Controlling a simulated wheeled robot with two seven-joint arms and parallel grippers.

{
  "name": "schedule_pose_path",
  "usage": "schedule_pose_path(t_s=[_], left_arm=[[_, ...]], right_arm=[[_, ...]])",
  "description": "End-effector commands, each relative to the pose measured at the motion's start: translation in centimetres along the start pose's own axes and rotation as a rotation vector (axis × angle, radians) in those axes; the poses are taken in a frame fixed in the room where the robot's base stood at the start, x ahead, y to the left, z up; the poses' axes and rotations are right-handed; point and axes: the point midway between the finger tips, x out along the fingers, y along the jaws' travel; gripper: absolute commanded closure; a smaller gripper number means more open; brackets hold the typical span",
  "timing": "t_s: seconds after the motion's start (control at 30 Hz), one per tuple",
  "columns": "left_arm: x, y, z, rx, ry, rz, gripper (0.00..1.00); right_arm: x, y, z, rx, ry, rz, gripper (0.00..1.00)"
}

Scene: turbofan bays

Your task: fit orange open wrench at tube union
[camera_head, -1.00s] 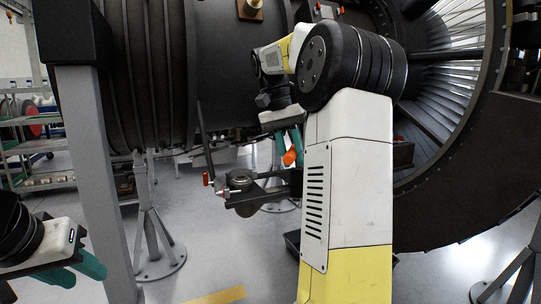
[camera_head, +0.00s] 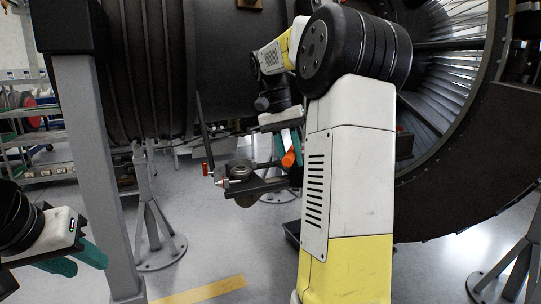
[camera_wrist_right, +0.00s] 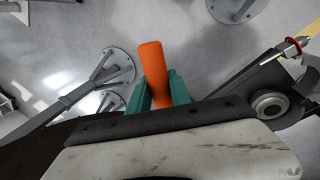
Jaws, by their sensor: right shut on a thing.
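The orange wrench (camera_head: 289,159) is in my right gripper (camera_head: 291,147). Only its orange handle end shows in the head view; the jaw end is hidden. In the right wrist view the orange handle (camera_wrist_right: 153,72) sticks out between the two teal fingers (camera_wrist_right: 158,93). What looks like the tube union, a small silver fitting with a red ring (camera_head: 219,182), is on the dark bracket left of the wrench. The red-ringed fitting also shows at the upper right of the wrist view (camera_wrist_right: 291,46), apart from the wrench. My left gripper (camera_head: 78,259) is low at the left, fingers apart and empty.
The dark bracket with a round disc (camera_head: 240,171) stands left of my right gripper. The big black engine casing (camera_head: 215,70) fills the area behind. A grey post (camera_head: 92,170) stands beside my left gripper. A floor stand (camera_head: 160,250) and shelves (camera_head: 45,150) are further back.

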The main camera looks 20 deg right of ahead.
Motion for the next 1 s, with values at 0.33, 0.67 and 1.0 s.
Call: schedule_pose_path(t_s=[0.33, 0.67, 1.0], left_arm=[[0.0, 0.0, 0.0, 0.0, 0.0, 0.0, 0.64], [0.0, 0.0, 0.0, 0.0, 0.0, 0.0, 0.64], [0.0, 0.0, 0.0, 0.0, 0.0, 0.0, 0.64]], right_arm=[[1.0, -0.2, 0.0, 0.001, 0.0, 0.0, 1.0], [2.0, -0.5, 0.0, 0.001, 0.0, 0.001, 1.0], [3.0, -0.8, 0.0, 0.001, -0.001, 0.001, 1.0]])
